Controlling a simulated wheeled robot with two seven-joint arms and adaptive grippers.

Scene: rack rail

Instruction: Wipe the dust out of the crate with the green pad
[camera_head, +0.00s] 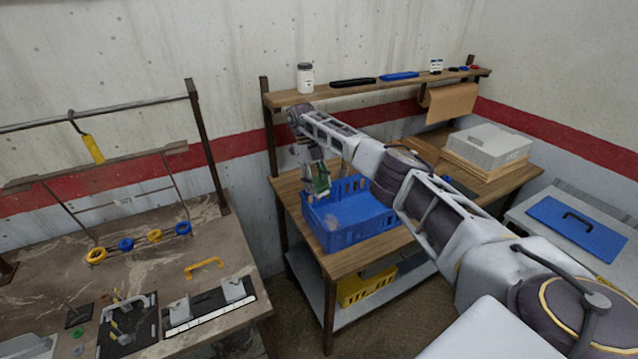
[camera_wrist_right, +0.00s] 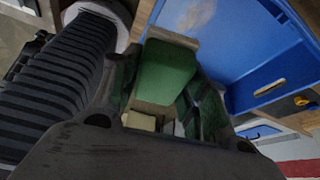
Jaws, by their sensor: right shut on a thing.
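The blue crate (camera_head: 352,237) stands on the wooden workbench below the wall shelf. My right gripper (camera_head: 319,181) reaches in from the right and is at the crate's left part. It is shut on the green pad (camera_head: 321,178), which also shows between the fingers in the right wrist view (camera_wrist_right: 165,72). A grey-brown dust patch (camera_wrist_right: 195,13) lies on the blue crate floor beyond the pad in that view. I cannot tell whether the pad touches the floor. My left gripper is not in view.
A shelf (camera_head: 375,88) with a white jar (camera_head: 305,78) and dark and blue items runs behind the crate. A grey box (camera_head: 488,146) stands at the bench's back right. A yellow crate (camera_head: 366,287) sits on the lower shelf. A separate table (camera_head: 200,262) with tools is at left.

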